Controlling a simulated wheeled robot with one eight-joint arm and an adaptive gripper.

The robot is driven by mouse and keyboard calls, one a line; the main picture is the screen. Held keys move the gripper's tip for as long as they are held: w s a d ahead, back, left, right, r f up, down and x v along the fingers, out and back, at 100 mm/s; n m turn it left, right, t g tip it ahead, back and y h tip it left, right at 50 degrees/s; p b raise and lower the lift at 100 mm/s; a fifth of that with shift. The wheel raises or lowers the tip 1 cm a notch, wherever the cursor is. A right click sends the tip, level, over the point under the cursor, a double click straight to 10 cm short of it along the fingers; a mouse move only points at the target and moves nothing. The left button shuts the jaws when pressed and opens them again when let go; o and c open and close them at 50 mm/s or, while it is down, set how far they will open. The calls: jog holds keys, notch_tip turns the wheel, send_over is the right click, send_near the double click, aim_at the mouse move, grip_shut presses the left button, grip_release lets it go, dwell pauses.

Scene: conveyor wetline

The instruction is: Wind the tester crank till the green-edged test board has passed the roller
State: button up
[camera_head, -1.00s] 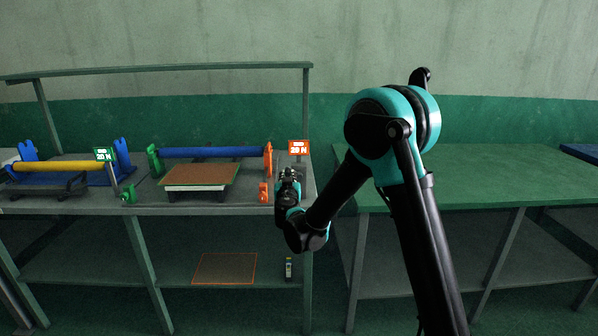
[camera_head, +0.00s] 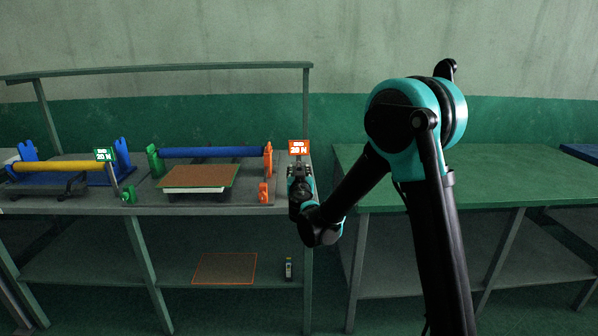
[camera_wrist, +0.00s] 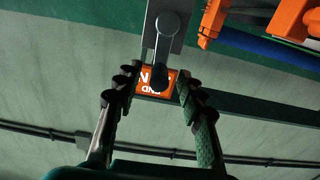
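The test board (camera_head: 201,176), brown with a green edge, lies flat on a low white-and-dark support on the bench. It is in front of the blue roller (camera_head: 212,152), which is held between a green and an orange bracket. My gripper (camera_head: 301,174) is at the bench's right end, right of the orange bracket. In the wrist view my gripper (camera_wrist: 158,84) is open, its two fingers spread around the dark crank handle (camera_wrist: 160,72). The handle hangs from a grey post (camera_wrist: 165,32). I cannot tell whether either finger touches it. In the head view the crank is mostly hidden.
An orange sign (camera_head: 298,148) stands behind my gripper. A yellow roller (camera_head: 58,166) with a green sign (camera_head: 105,154) is on the left. An orange-edged board (camera_head: 225,268) and a small bottle (camera_head: 288,268) lie on the lower shelf. The green table (camera_head: 450,175) at right is clear.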

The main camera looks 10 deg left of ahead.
jog(key=shift+s, duration=0.1)
jog(key=v, duration=0.6)
jog(key=shift+s, duration=0.35)
jog(key=shift+d, duration=0.15)
jog(key=d+f+m+g+h, duration=0.25)
jog(key=d+h, duration=0.25)
jog(key=d, duration=1.3)
jog(key=s+d+f+m+g+h, duration=0.1)
jog(key=s+d+f+g, duration=0.1)
jog(key=s+d, duration=0.35)
jog(key=s+d+f+m+g+h, duration=0.1)
jog(key=s+d+f+g+h, duration=0.15)
jog(key=d, duration=0.65)
jog(key=s+d+f+g+y, duration=0.1)
jog(key=s+f+g, duration=0.1)
jog(key=s, duration=0.5)
jog(key=s+d+f+n+g+y, duration=0.1)
jog(key=s+d+f+g+y, duration=0.1)
jog(key=s+f, duration=0.3)
jog(key=s+d+f+n+g+y, duration=0.1)
jog(key=s+f, duration=0.3)
jog(key=s, duration=0.5)
jog(key=shift+s+d+f+g, duration=0.2)
jog(key=shift+s+d+g, duration=0.1)
jog(key=shift+d+g, duration=0.35)
jog(key=shift+y, duration=0.25)
